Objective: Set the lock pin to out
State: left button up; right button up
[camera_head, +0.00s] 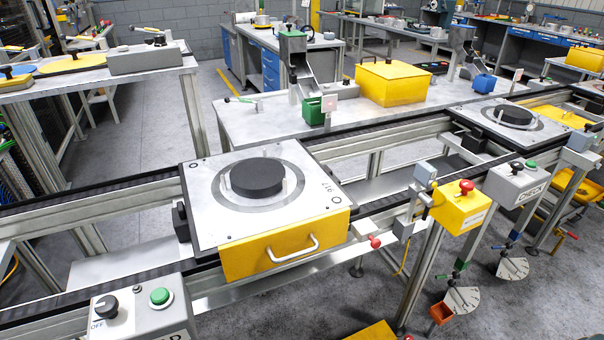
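A red round knob on a short stem (375,242), which looks like the lock pin, sticks out at the front rail just right of the near pallet. I cannot tell from this view whether it is in or out. The near pallet (210,215) is a square metal plate on the conveyor. It carries a black disc (257,178) and has a yellow front drawer (285,247) with a silver handle. Neither of my grippers is in view.
A control box with a black knob and green button (140,307) stands at front left. A yellow box with a red button (461,205) and a grey CHECK box (516,183) stand to the right. A second pallet (512,116) sits farther along the conveyor (90,197).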

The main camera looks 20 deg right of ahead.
aim_at(376, 243)
jog(key=z, duration=1.2)
